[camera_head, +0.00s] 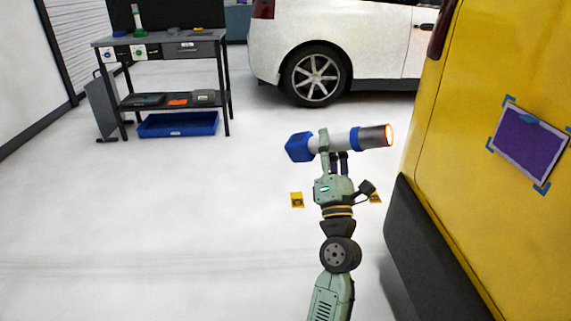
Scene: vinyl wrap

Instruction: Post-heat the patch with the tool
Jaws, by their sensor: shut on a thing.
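The patch (528,148) is a purple rectangle on the side of the yellow vehicle (468,110), with blue tape pieces at its corners and a light blue mark at its top edge. My gripper (334,148) is shut on the heat tool (345,139), a white and blue cylinder held about level. The tool's dark nozzle points right, toward the yellow vehicle, and its tip glows orange. The nozzle is apart from the patch, with a gap between them in the picture. The fingers partly hide the tool's body.
The yellow vehicle's dark bumper (430,250) juts out at the lower right. A workbench (160,70) with a blue bin (178,124) below stands at the back left. A white car (300,45) is behind. Small yellow floor markers (297,200) lie near my arm. Open floor is at left.

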